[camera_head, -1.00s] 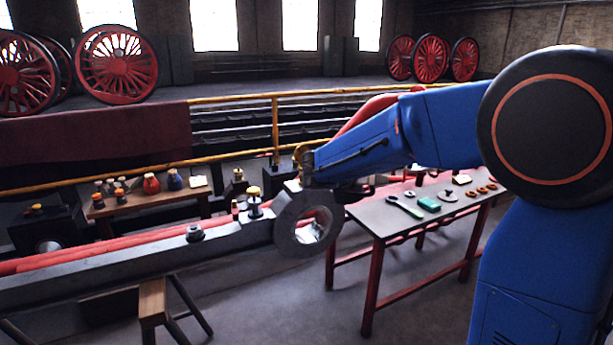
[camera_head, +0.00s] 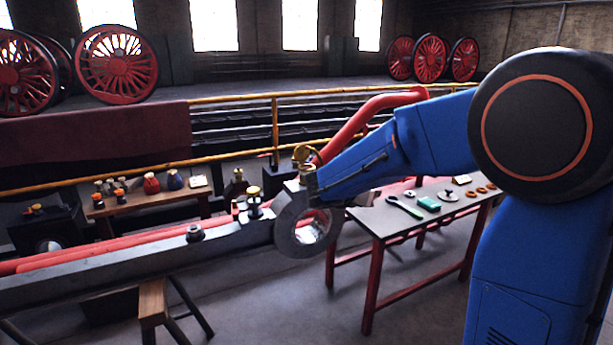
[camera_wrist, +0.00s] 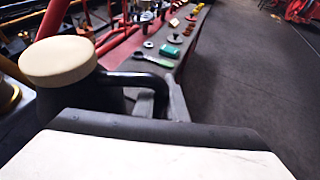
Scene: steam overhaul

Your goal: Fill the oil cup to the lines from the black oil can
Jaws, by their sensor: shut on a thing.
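In the wrist view my gripper (camera_wrist: 165,102) is shut on the curved black handle of the black oil can (camera_wrist: 85,105). The can has a round cream cap (camera_wrist: 58,60). Its spout and lower part are hidden. In the head view the end of my arm is beside the big ring end of the long steel rod (camera_head: 120,268), and the can cannot be clearly made out there.
A table with red legs (camera_head: 372,232) at the right holds a green block, a spanner and rings. A wooden bench (camera_head: 150,206) at the left bears several bottles. A wooden trestle (camera_head: 152,300) stands under the rod. A yellow rail (camera_head: 235,157) runs behind.

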